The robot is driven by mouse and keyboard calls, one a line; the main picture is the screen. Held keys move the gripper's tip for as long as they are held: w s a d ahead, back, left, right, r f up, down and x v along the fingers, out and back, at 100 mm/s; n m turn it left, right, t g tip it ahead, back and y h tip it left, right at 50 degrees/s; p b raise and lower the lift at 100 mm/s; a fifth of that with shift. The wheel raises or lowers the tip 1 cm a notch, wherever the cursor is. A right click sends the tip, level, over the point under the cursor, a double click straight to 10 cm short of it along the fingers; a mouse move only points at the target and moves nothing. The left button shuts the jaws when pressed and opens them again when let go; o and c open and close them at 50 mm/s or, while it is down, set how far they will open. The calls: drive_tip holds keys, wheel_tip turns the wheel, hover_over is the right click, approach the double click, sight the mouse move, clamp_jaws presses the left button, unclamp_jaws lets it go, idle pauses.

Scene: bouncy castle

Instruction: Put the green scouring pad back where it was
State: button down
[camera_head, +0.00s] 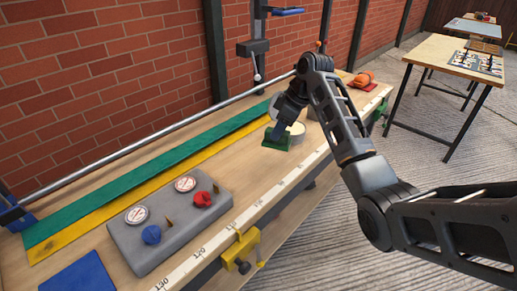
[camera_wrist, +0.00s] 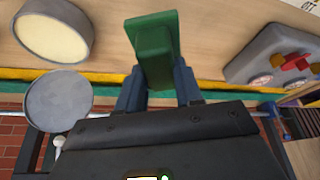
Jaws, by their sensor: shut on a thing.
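The green scouring pad (camera_head: 274,141) is at my gripper (camera_head: 281,130), over the middle of the wooden workbench (camera_head: 228,183). In the wrist view the pad (camera_wrist: 156,42) sits between the two dark fingers of my gripper (camera_wrist: 158,80), which is shut on it. The pad sticks out past the fingertips. I cannot tell whether its underside touches the bench top.
A cream round tin (camera_head: 297,131) stands right beside the pad; a grey round one (camera_wrist: 58,100) shows in the wrist view. A grey panel (camera_head: 180,228) with gauges and knobs lies nearer. Green (camera_head: 150,158) and yellow strips run along the back. A yellow clamp (camera_head: 240,249) grips the front edge.

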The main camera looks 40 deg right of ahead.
sight(263, 142)
drive_tip(key=shift+w+a+f+p, duration=0.2)
drive_tip(key=shift+w+a+f, duration=0.5)
drive_tip(key=shift+f, duration=0.55)
drive_tip(key=shift+w+a+f+p, duration=0.15)
drive_tip(key=shift+w+a+f, duration=0.5)
drive_tip(key=shift+f, duration=0.55)
drive_tip(key=shift+w+a+f+p, duration=0.2)
drive_tip(key=shift+w+a+f, duration=0.45)
drive_tip(key=shift+f, duration=0.6)
drive_tip(key=shift+s+a+f, duration=0.1)
drive_tip(key=c, duration=0.7)
unclamp_jaws()
drive_tip(key=shift+c, duration=0.2)
drive_tip(key=b+v, duration=0.1)
drive_tip(key=v, duration=1.1)
